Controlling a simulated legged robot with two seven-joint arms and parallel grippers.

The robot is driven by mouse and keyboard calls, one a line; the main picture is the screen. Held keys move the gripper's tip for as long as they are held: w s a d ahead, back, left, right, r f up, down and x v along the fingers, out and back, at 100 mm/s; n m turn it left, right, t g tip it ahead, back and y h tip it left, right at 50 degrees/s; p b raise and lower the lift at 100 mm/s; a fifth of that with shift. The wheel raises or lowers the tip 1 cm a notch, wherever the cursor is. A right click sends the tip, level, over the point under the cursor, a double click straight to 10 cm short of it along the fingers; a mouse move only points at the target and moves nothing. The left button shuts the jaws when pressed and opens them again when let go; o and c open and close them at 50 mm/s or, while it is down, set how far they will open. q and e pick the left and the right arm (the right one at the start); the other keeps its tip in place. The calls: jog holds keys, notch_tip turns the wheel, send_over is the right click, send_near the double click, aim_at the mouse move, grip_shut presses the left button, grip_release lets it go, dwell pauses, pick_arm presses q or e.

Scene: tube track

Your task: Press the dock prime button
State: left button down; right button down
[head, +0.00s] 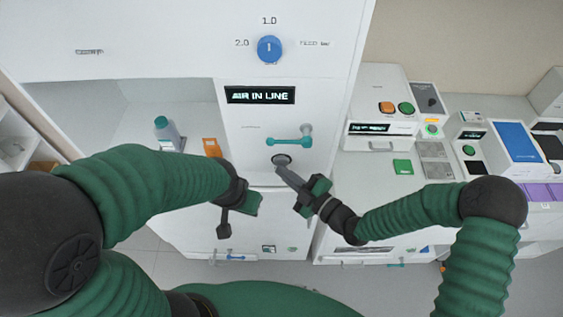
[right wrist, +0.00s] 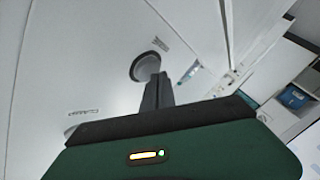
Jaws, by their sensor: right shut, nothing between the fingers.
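A round grey button-like disc (head: 282,159) sits on the white cabinet front, below the teal handle (head: 289,141). The round disc also shows in the right wrist view (right wrist: 146,66), dark-rimmed and partly covered by my fingers. My right gripper (head: 281,168) is shut and empty, with its fingertips at the disc's lower edge. In the right wrist view the shut fingers (right wrist: 155,90) overlap the disc; I cannot tell if they touch it. My left gripper (head: 236,213) hangs to the left, in front of the cabinet, and its jaw state is unclear.
A display reading "AIR IN LINE" (head: 260,95) and a blue knob (head: 269,49) are above. A grey-blue bottle (head: 168,132) and an orange block (head: 212,147) stand in the left recess. A bench with devices (head: 380,142) is at right.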

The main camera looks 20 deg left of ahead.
jog(key=shift+w+a, duration=0.1)
jog(key=shift+w, duration=0.35)
dwell(0.3)
jog(key=shift+s, duration=0.15)
jog(key=shift+s+d+b, duration=0.25)
jog(key=shift+s+b, duration=0.05)
jog(key=shift+s, duration=0.45)
jog(key=s, duration=0.2)
jog(key=s+d, duration=0.1)
jog(key=s, duration=0.1)
jog(key=shift+s+d, duration=0.2)
jog(key=shift+s, duration=0.2)
dwell(2.3)
